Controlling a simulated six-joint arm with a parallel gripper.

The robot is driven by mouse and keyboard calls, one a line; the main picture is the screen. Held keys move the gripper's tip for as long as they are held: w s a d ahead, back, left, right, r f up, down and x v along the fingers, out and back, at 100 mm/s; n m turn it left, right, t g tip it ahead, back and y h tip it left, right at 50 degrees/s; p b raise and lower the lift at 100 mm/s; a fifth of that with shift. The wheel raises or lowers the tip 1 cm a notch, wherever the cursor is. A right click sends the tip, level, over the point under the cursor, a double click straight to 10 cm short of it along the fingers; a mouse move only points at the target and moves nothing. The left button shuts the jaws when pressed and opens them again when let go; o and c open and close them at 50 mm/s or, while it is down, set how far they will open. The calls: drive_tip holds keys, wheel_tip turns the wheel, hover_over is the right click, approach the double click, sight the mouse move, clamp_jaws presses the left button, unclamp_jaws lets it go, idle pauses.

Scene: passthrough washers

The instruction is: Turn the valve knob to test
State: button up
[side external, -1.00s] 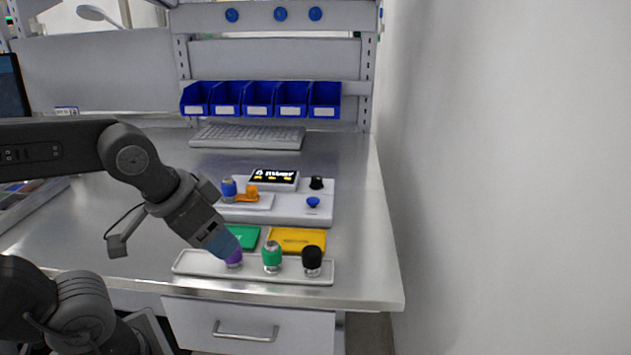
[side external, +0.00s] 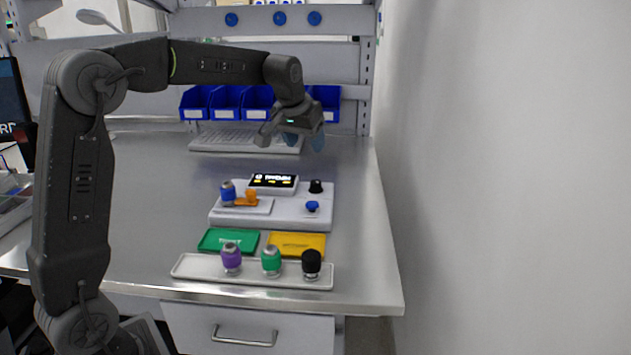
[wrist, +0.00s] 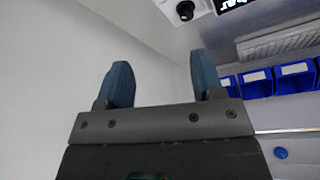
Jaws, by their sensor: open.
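A black knob (side external: 316,186) stands at the back right of a white fixture plate (side external: 290,215). A blue knob (side external: 312,206) sits just in front of it. I cannot read any valve markings, so the test position cannot be told. The black knob also shows at the top of the wrist view (wrist: 185,10), beside the display. My gripper (side external: 304,141) is open and empty, high above the table behind the fixture. In the wrist view its two blue fingers (wrist: 160,70) are apart with nothing between them.
The fixture also bears a small display (side external: 273,182), a blue-capped part (side external: 228,193) and an orange piece (side external: 251,197). Green (side external: 228,240) and yellow (side external: 297,245) trays lie in front. A front rack (side external: 205,268) holds purple, green and black-capped vials. A keyboard (side external: 240,140) and blue bins lie behind.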

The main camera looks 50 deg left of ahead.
drive_tip(key=n, duration=0.1)
approach(316, 181)
drive_tip(key=shift+g, duration=0.3)
drive_tip(key=x, duration=0.9)
drive_tip(key=shift+w+f, duration=0.1)
drive_tip(key=shift+w, duration=0.1)
drive_tip(key=shift+c, duration=0.2)
drive_tip(key=c, duration=0.9)
